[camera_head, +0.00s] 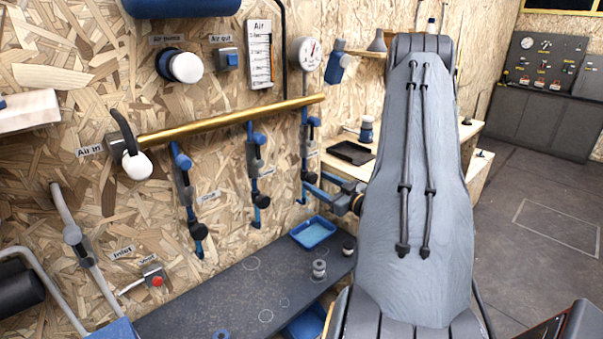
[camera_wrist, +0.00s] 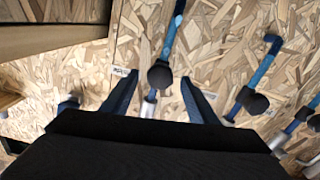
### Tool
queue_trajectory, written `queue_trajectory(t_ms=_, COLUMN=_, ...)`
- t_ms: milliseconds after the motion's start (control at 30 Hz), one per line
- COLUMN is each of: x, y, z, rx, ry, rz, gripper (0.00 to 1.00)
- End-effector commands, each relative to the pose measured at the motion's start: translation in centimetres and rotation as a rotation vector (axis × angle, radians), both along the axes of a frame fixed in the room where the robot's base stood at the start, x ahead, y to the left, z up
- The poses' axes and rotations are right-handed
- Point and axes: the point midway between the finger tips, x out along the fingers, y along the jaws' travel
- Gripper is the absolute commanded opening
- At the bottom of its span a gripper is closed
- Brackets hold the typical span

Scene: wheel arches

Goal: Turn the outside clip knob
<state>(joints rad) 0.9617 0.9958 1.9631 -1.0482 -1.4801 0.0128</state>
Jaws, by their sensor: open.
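Three blue drop lines with round black knobs hang from a brass pipe on the wall in the head view. The right-hand knob (camera_head: 308,177) is the one closest to my gripper (camera_head: 315,186). In the wrist view, a black knob (camera_wrist: 160,75) lies between the two blue fingers of my gripper (camera_wrist: 160,92), with a gap on both sides. The fingers are open and hold nothing. The middle knob (camera_head: 262,201) and left knob (camera_head: 198,230) are farther left. The small labels are too blurred to tell which knob is the outside clip.
The brass pipe (camera_head: 230,120) runs above the knobs, with a pressure gauge (camera_head: 307,53) over its right end. Below are a dark bench (camera_head: 225,295), a blue tray (camera_head: 313,233) and stacked grey parts (camera_head: 319,269). Open floor (camera_head: 530,210) lies to the right.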

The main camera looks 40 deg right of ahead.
Motion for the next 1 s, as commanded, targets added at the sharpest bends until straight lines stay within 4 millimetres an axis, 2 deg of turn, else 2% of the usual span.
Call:
queue_trajectory(t_ms=300, x=4.5, y=0.4, z=0.1, rx=0.0, ry=0.0, rz=0.002, gripper=0.54)
queue_trajectory(t_ms=500, x=6.7, y=0.5, z=0.1, rx=-0.001, ry=0.001, rz=0.001, gripper=0.54)
queue_trajectory(t_ms=867, x=7.3, y=0.5, z=0.0, rx=0.0, ry=0.001, rz=-0.001, gripper=0.54)
queue_trajectory(t_ms=1000, x=7.3, y=0.5, z=0.0, rx=0.0, ry=0.001, rz=-0.001, gripper=0.32)
